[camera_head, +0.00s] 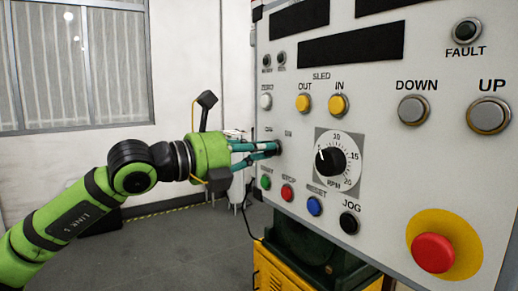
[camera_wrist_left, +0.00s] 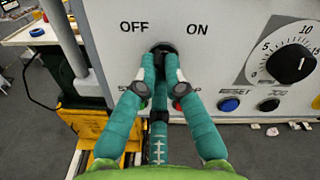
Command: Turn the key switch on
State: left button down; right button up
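The key switch is a small dark round fitting (camera_wrist_left: 164,46) between the OFF and ON labels on the grey-white control panel (camera_wrist_left: 225,25). In the head view its dark edge (camera_head: 279,147) shows at the panel's left side. My left gripper (camera_head: 272,149) reaches it from the left. In the left wrist view the teal fingers (camera_wrist_left: 160,65) close in on both sides of the switch, with their tips at it. They look shut on it, and the key itself is hidden behind them. My right gripper is in neither view.
Below the switch are a green button (camera_head: 265,183) and a red STOP button (camera_head: 287,193). An RPM dial (camera_head: 330,161) is to the right. A large red button on yellow (camera_head: 433,253) sits lower right. The floor left of the panel is mostly clear.

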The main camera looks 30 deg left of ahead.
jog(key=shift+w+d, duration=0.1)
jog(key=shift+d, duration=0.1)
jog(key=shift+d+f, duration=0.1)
pick_arm(q)
jog(key=shift+r+m+b, duration=0.2)
jog(key=shift+m+b, duration=0.75)
jog(key=shift+m, duration=4.95)
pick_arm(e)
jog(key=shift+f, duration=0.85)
pick_arm(q)
jog(key=c, duration=1.3)
grip_release()
jog(key=shift+s+f, duration=0.1)
jog(key=shift+s, duration=0.05)
